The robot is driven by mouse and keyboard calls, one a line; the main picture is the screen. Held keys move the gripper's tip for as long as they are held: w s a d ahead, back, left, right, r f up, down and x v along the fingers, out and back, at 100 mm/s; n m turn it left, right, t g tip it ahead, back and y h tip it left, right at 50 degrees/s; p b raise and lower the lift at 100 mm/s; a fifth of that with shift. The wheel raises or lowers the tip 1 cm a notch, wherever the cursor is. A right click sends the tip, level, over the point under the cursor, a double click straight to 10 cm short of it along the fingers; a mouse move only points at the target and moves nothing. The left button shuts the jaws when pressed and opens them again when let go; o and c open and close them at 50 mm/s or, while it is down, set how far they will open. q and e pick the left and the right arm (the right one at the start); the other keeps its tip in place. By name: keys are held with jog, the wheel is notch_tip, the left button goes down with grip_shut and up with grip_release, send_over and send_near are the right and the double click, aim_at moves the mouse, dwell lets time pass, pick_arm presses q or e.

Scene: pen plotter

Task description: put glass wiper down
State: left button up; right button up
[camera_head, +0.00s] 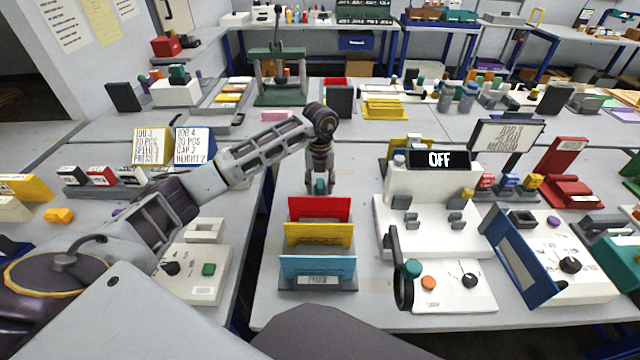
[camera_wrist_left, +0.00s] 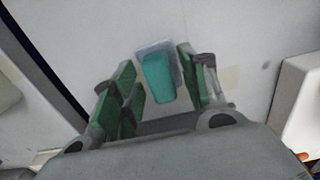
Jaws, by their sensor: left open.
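The glass wiper looks to be the small teal block with a pale grey edge (camera_wrist_left: 158,78) on the grey table, seen in the left wrist view. In the head view a bit of its teal (camera_head: 320,187) shows below my wrist, behind the red card. My left gripper (camera_head: 320,182) points down over it. In the left wrist view the green-padded fingers (camera_wrist_left: 160,88) are open, one on each side of the teal block, with a visible gap on the right. Whether the left finger touches it I cannot tell. My right gripper is not in view.
A rack with red, yellow and blue cards (camera_head: 318,262) stands just in front of the left gripper. The white plotter with an OFF display (camera_head: 430,195) is to the right. A gap between tables runs at the left. The table behind the gripper has some free room.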

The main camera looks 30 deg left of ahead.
aim_at(320, 183)
pick_arm(q)
jog(key=shift+r, duration=0.65)
notch_tip(320, 183, up, 11)
jog(key=shift+p, duration=0.4)
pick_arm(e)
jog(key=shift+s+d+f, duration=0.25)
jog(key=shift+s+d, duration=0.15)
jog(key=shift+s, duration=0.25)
pick_arm(q)
jog(key=shift+f, duration=0.1)
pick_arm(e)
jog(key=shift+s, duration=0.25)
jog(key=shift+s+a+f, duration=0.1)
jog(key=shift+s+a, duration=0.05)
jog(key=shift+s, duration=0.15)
